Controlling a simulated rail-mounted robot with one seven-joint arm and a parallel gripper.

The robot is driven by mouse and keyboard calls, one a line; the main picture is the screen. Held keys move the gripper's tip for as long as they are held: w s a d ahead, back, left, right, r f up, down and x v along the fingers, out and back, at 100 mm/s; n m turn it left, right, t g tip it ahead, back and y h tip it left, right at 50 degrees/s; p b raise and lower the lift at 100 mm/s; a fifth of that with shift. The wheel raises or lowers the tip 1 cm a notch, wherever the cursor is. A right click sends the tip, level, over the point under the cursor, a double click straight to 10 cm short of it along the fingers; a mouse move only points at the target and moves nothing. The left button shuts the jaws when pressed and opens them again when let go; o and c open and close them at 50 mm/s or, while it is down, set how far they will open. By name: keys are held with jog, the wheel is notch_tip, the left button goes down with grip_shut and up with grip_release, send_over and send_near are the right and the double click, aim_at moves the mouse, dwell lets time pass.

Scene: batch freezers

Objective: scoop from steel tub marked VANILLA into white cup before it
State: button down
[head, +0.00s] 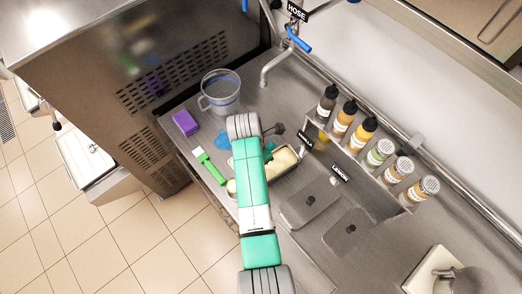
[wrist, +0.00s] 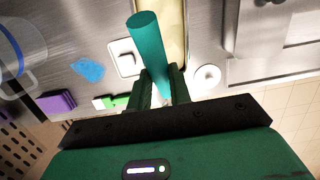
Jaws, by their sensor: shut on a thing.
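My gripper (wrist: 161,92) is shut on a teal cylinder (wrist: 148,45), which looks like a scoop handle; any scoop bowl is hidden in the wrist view. A steel tub (head: 297,170) of pale cream stands under and beside my arm in the head view. The cream also shows behind the handle in the wrist view (wrist: 173,25).
Lidded tubs (head: 305,203) lie right, one marked LEMON. Several bottles and shakers (head: 362,133) line the back. A clear pitcher (head: 220,92), purple sponge (head: 186,122), blue cloth (head: 222,140) and green brush (head: 209,166) lie left. A white square piece (wrist: 124,58) sits beside the handle.

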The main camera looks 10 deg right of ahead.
jog(key=shift+s+a+r+t+h+p, duration=0.3)
jog(key=shift+a+r+h+p, duration=0.2)
jog(key=shift+r+p, duration=0.35)
jog(key=s+a+t+h+p, duration=0.1)
jog(key=a+r+t+h+p, duration=0.1)
jog(key=a+h, duration=0.1)
jog(key=s+a+r+h+p, duration=0.1)
jog(key=a+h+p, duration=0.1)
jog(key=shift+s+r+t, duration=0.1)
jog(key=shift+s+t, duration=0.2)
jog(key=shift+t, duration=0.1)
jog(key=shift+s+a+r+t+h, duration=0.3)
jog(key=shift+a+h, duration=0.2)
jog(key=shift+h, duration=0.1)
